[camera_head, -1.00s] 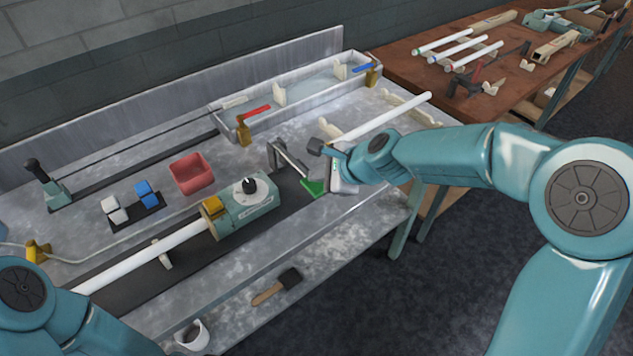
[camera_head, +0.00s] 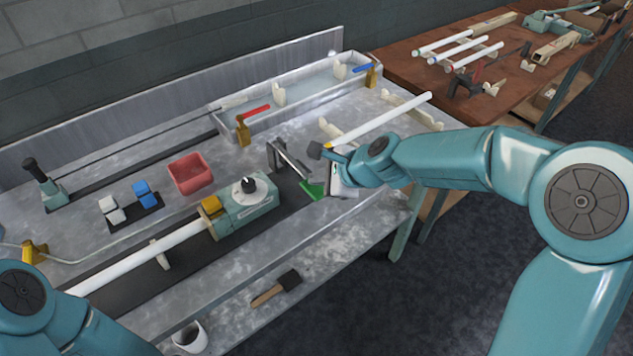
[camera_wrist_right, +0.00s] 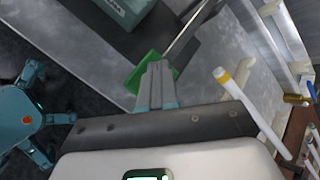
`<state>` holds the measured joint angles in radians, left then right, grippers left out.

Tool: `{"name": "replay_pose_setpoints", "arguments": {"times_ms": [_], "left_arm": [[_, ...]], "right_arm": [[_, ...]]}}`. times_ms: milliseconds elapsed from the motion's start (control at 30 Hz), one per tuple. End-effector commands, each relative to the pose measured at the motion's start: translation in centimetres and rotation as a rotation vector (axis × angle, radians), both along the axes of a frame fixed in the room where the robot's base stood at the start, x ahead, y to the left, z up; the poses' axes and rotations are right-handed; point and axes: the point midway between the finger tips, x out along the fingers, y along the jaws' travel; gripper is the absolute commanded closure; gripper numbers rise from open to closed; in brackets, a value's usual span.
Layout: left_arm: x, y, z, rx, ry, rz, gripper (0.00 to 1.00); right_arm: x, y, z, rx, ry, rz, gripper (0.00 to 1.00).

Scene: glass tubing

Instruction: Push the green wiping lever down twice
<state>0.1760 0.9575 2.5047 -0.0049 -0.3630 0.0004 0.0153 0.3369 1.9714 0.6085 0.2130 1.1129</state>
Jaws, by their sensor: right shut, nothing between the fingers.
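In the head view my right gripper (camera_head: 327,184) is right against the paddle, shut and empty; contact looks likely but is partly hidden. My left arm shows at the lower left, with its gripper out of view.
A teal clamp unit (camera_head: 247,210) with a black knob holds a long white tube (camera_head: 140,258) left of the lever. Another white tube (camera_head: 385,117) lies behind my right wrist.

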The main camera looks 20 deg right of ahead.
Motion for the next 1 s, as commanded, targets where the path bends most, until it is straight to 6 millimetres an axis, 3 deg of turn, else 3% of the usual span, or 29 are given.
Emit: {"name": "replay_pose_setpoints", "arguments": {"times_ms": [1000], "left_arm": [[0.0,0.0,-1.2,0.000,0.000,0.000,0.48]], "right_arm": [[0.0,0.0,-1.4,0.000,0.001,0.001,1.00]]}}
